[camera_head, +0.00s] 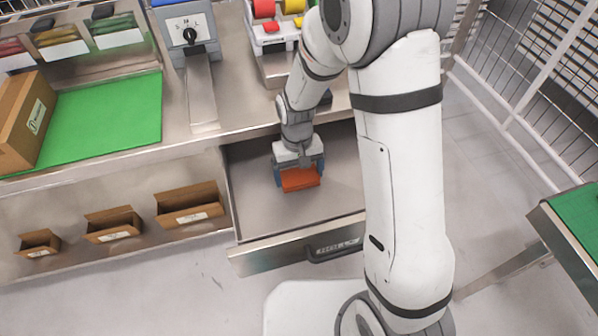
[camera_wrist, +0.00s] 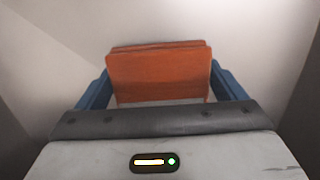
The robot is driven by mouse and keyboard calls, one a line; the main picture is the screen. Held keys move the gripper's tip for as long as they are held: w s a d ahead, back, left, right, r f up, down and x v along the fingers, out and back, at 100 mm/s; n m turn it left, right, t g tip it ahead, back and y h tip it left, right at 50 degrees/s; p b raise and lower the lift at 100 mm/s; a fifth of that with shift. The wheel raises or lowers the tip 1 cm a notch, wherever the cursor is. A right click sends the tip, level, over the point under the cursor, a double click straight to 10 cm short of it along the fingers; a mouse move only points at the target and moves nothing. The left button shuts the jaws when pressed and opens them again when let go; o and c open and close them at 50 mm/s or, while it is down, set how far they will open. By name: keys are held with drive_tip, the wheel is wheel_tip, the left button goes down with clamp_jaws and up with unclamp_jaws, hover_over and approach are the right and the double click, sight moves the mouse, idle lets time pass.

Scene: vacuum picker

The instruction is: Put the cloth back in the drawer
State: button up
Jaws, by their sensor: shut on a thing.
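The cloth (camera_head: 300,179) is a folded orange-red piece in the head view. It also shows in the wrist view (camera_wrist: 160,75), between the two blue fingers. My gripper (camera_head: 299,174) is shut on the cloth, with a finger at each side of it. The drawer (camera_head: 245,195) is pulled open below the counter, and its grey floor looks otherwise empty. My gripper and the cloth are inside the drawer's outline, over its middle. I cannot tell whether the cloth touches the drawer floor.
The drawer front with its dark handle (camera_head: 334,249) faces my base. The counter edge (camera_head: 190,143) runs behind the drawer. A green mat (camera_head: 110,110) and a cardboard box (camera_head: 22,120) lie on the counter at left. Open cardboard boxes (camera_head: 188,205) stand left of the drawer. A mesh fence (camera_head: 520,110) is at right.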

sight(297, 169)
drive_tip(key=o, duration=0.8)
drive_tip(key=shift+c, duration=0.2)
wheel_tip(297, 169, up, 12)
drive_tip(key=w+p, duration=0.1)
drive_tip(key=s+d+r+m+t, duration=0.1)
drive_tip(key=s+d+r, duration=0.3)
drive_tip(key=s+d, duration=0.3)
drive_tip(key=s+d+r+m+t, duration=0.2)
drive_tip(key=s+d+r, duration=0.3)
drive_tip(key=s+d, duration=0.2)
drive_tip(key=shift+d+r+t, duration=0.25)
drive_tip(key=shift+d+t, duration=0.05)
drive_tip(key=shift+d, duration=0.05)
